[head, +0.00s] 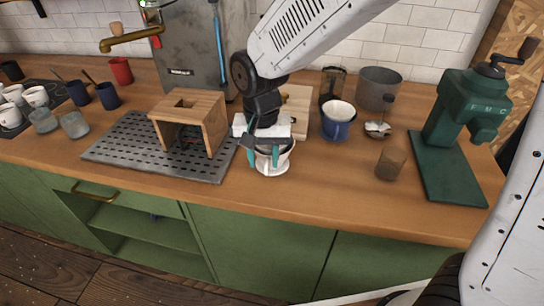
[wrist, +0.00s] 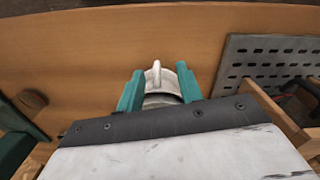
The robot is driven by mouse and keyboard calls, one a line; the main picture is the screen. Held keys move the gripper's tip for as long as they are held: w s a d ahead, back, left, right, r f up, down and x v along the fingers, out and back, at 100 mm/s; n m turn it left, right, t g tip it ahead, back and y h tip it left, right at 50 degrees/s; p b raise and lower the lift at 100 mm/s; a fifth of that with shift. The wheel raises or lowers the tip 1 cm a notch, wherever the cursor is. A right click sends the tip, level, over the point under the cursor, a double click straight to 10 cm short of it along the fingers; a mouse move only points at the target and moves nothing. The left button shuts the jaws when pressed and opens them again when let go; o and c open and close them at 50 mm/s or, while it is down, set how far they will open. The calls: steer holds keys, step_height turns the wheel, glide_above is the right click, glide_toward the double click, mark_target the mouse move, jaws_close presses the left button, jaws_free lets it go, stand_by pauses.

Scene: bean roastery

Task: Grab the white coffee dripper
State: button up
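The white coffee dripper (head: 273,168) stands upright on the wooden counter, right of the dark perforated tray. My gripper (head: 264,158) is directly above and around it, pointing down, with its teal fingers apart. In the wrist view the dripper (wrist: 157,88) shows between the two fingers (wrist: 158,88), its handle facing away from the gripper body. The fingers are very close to its sides; firm contact cannot be made out. Part of the dripper is hidden by the fingers and the gripper body.
A wooden stand (head: 190,108) sits on the perforated tray (head: 120,150) to the left. A blue cup (head: 337,125), a brown glass (head: 390,164) and a green grinder (head: 450,135) stand to the right. The counter in front is clear.

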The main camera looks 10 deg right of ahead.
steer(key=f, duration=0.5)
steer(key=shift+w+d+f, duration=0.1)
steer(key=shift+d+f, duration=0.2)
steer(key=shift+d, duration=0.05)
jaws_close()
